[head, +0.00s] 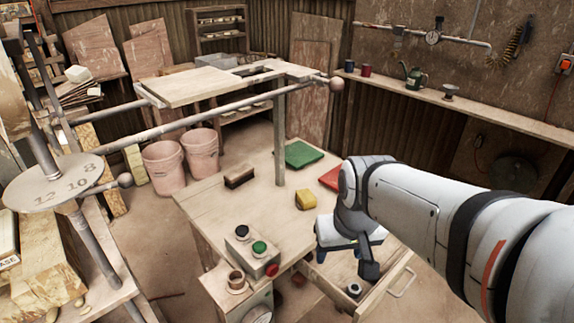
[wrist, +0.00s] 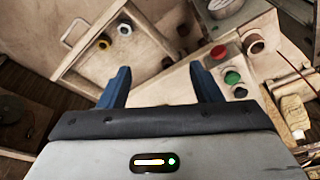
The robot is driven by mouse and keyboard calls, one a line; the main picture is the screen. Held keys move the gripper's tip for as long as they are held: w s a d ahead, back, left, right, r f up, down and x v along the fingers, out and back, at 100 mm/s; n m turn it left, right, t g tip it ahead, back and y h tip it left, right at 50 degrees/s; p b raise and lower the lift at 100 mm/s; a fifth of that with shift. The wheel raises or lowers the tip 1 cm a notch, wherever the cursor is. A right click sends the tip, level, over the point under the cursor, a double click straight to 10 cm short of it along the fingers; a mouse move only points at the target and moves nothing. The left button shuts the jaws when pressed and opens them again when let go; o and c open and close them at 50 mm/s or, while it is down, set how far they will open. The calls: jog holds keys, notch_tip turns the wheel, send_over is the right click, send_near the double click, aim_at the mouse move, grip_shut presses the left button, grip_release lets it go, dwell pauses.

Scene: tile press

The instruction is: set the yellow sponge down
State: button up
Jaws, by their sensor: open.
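The yellow sponge (head: 305,200) rests on the wooden table (head: 262,212), left of my wrist in the head view. My gripper (head: 345,262) is open and points down over the open drawer at the table's front right, apart from the sponge. In the wrist view the two blue fingers of my gripper (wrist: 162,82) are spread with nothing between them. The sponge is not visible in the wrist view.
A control box (head: 252,258) with green, red and black buttons stands at the table's front. The open drawer (head: 388,287) holds small round parts. A brush (head: 239,177), a green slab (head: 303,154) and a red slab (head: 330,178) lie on the table. A post rises from it.

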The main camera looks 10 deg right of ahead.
jog(key=shift+o, duration=1.2)
jog(key=w+f+n+b, duration=0.1)
jog(key=w, duration=1.2)
jog(key=shift+w+t+y, duration=0.25)
jog(key=shift+t+y, duration=0.05)
jog(key=n+b, duration=0.1)
send_near(307, 195)
notch_tip(307, 195, down, 2)
jog(key=shift+t, duration=0.4)
jog(key=x, duration=0.6)
jog(key=shift+s+a+f+p, duration=0.1)
jog(key=shift+f+p, duration=0.1)
jog(key=shift+p, duration=0.15)
jog(key=shift+w+f, duration=0.25)
jog(key=shift+f, duration=0.25)
jog(key=shift+c, duration=0.4)
jog(key=c, duration=1)
